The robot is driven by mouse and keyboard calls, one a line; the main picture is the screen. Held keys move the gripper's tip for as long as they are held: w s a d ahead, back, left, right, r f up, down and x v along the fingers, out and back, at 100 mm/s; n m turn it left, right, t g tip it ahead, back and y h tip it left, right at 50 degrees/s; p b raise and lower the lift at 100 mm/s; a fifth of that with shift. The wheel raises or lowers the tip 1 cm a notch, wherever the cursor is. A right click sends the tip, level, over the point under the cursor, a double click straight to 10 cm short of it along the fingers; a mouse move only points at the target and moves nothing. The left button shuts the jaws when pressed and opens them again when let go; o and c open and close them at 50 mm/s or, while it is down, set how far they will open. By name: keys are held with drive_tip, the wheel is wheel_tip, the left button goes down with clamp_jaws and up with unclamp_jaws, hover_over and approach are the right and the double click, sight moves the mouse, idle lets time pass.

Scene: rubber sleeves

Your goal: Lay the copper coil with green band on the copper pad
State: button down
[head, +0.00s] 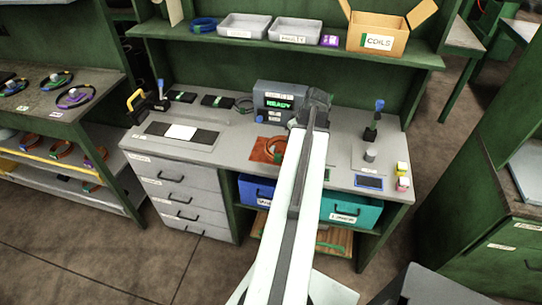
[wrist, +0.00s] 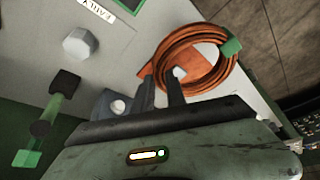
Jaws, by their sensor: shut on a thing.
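The copper coil (wrist: 195,34) with its green band (wrist: 231,47) is in the wrist view. My gripper (wrist: 162,80) is shut on the near side of its ring. The green band is on the far right of the ring, away from my fingers. A corner of the copper pad (wrist: 146,72) shows beside the coil, which overlaps it. In the head view the coil (head: 268,146) appears over the right part of the pad (head: 257,152), on the grey bench. My arm hides part of this area and my fingers there. I cannot tell whether the coil touches the pad.
A display box (head: 280,100) reading READY stands behind the pad. A dark mat with a white middle (head: 180,132) lies to the left. A grey knob (head: 370,155) and a green-handled tool (head: 372,130) are to the right. A shelf above holds trays and a COILS box (head: 378,42).

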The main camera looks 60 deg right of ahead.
drive_tip(key=s+a+f+b, duration=0.2)
drive_tip(key=s+f, duration=0.1)
drive_tip(key=s, duration=0.3)
drive_tip(key=w+d, duration=0.2)
drive_tip(key=w, duration=0.2)
drive_tip(key=w+d+f, duration=0.1)
drive_tip(key=w+d, duration=0.1)
drive_tip(key=w, duration=0.2)
drive_tip(key=w+d+b, duration=0.1)
drive_tip(key=w+d, duration=0.1)
drive_tip(key=w, duration=0.3)
drive_tip(key=shift+w+d+f, duration=0.1)
drive_tip(key=shift+d+f, duration=0.05)
drive_tip(key=shift+d, duration=0.05)
drive_tip(key=b+x, duration=0.4)
drive_tip(key=shift+s+f, duration=0.2)
drive_tip(key=shift+s, duration=0.05)
drive_tip(key=shift+r, duration=0.25)
drive_tip(key=shift+f, duration=0.2)
drive_tip(key=c, duration=1.4)
unclamp_jaws()
drive_tip(key=shift+a, duration=0.1)
drive_tip(key=shift+o, duration=0.2)
drive_tip(key=shift+r, duration=0.15)
